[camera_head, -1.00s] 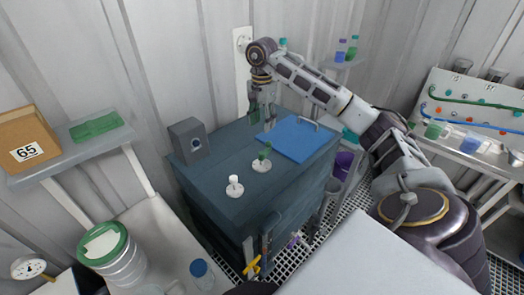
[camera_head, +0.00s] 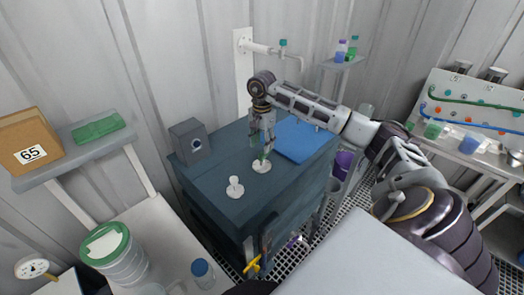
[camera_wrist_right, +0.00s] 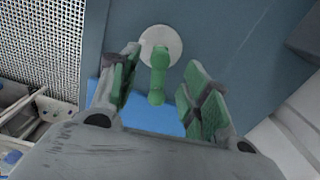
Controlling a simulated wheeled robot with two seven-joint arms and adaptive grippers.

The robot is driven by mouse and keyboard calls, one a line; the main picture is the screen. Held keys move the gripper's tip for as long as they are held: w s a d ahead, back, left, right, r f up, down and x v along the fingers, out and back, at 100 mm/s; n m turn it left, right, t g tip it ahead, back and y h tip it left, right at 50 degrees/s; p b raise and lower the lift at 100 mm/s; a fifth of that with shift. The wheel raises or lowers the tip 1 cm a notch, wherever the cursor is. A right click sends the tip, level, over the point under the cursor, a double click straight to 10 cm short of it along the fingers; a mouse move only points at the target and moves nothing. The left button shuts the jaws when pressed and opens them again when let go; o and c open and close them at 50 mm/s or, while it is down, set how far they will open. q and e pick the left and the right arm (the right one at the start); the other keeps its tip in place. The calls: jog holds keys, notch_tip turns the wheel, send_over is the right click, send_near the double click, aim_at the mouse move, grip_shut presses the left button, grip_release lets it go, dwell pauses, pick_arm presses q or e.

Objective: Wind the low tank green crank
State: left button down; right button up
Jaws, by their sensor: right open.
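The green crank (camera_head: 264,160) stands on a white round base on top of the dark blue-grey tank (camera_head: 215,181). My right gripper (camera_head: 260,147) points down just above and around the crank in the head view. In the right wrist view, the green crank (camera_wrist_right: 158,76) lies between the two open green-padded fingers of the right gripper (camera_wrist_right: 160,92), with clear gaps on both sides. No touch shows. A second knob, white (camera_head: 235,186), stands on its own white base to the left of the crank. My left gripper is not in view.
A blue panel (camera_head: 297,138) lies on the tank top behind and right of the crank. A white pipe (camera_head: 272,47) runs along the wall behind.

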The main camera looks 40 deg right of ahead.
aim_at(262, 153)
jog(key=shift+f+p, duration=0.35)
jog(key=shift+f, duration=1.9)
grip_shut()
